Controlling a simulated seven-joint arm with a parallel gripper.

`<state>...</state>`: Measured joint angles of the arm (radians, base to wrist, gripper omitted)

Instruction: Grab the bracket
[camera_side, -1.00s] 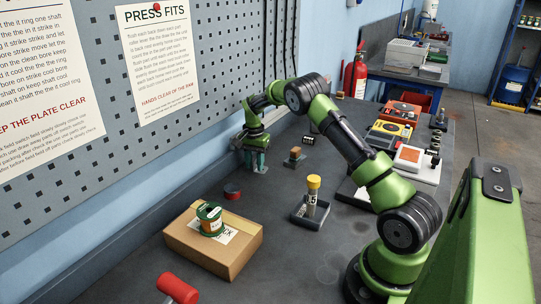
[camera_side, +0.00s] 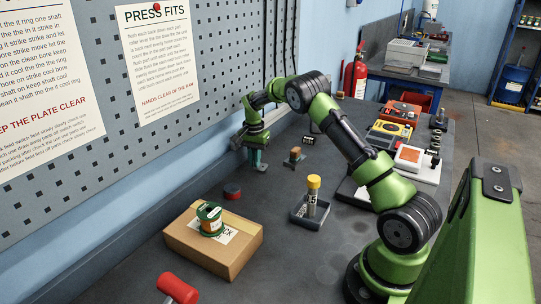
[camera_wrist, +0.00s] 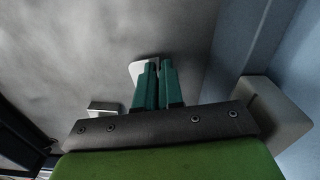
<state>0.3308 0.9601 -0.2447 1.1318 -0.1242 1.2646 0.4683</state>
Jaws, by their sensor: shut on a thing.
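My gripper (camera_side: 257,160) is low over the bench at the far end, close to the wall. Its two teal fingers are close together, and they show in the wrist view (camera_wrist: 158,70) with a narrow gap between them. The bracket, a pale grey piece (camera_wrist: 137,68), shows at the fingertips in the wrist view and is mostly hidden by them. The jaws are shut on it. In the side view it is too small and covered to make out its shape, and I cannot tell whether it touches the bench.
A small block with an orange-brown top (camera_side: 295,155) stands right of my gripper. A dark red-topped disc (camera_side: 232,191), a tray (camera_side: 298,212) with a yellow-capped cylinder (camera_side: 313,188) and a cardboard box (camera_side: 238,255) are nearer. The pegboard wall (camera_side: 225,70) is close on the left.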

